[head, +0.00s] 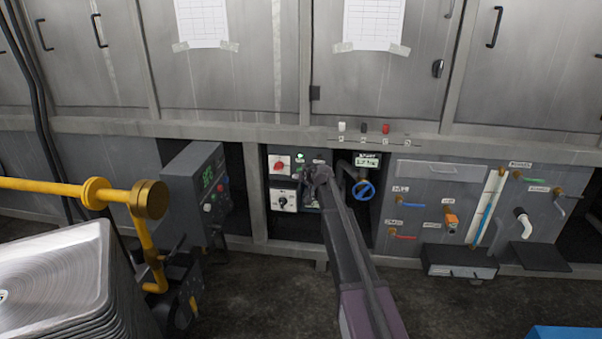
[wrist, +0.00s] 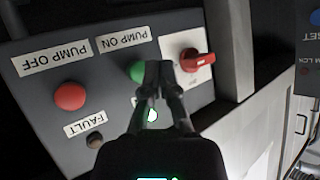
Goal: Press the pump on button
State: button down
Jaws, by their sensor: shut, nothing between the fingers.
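The pump on button is the round green button (wrist: 136,72) beside the upside-down "PUMP ON" label (wrist: 123,40) in the wrist view. My gripper (wrist: 158,70) is shut and empty, with its fingertips in front of the button's right part. I cannot tell whether they touch it. In the head view my gripper (head: 321,176) is at the control panel (head: 270,178) and covers part of it, and I cannot make out the button there. A lit green lamp (wrist: 152,115) shows between the fingers in the wrist view.
In the wrist view a red pump off button (wrist: 69,96), a dark fault lamp (wrist: 94,140) and a red rotary switch (wrist: 196,60) are close by. In the head view a blue valve wheel (head: 364,191) is right of my gripper, and a grey control box (head: 196,190) stands left.

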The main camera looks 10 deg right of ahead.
jog(key=shift+s+a, duration=0.3)
jog(key=shift+s, duration=0.65)
jog(key=shift+s+a, duration=0.3)
jog(key=shift+s, duration=0.65)
jog(key=s+f+g+h+p, duration=0.15)
jog(key=s+g, duration=0.25)
jog(key=s, duration=1.1)
jog(key=s+d+f+m+g+h+p, duration=0.1)
jog(key=s+g+p, duration=0.25)
jog(key=s, duration=1.05)
jog(key=s+f+g+h+p, duration=0.15)
jog(key=s+g, duration=0.25)
jog(key=s, duration=1.1)
notch_tip(320, 180, up, 38)
jog(key=p, duration=3.7)
jog(key=shift+w+r+p, duration=0.2)
jog(key=shift+w+p, duration=0.15)
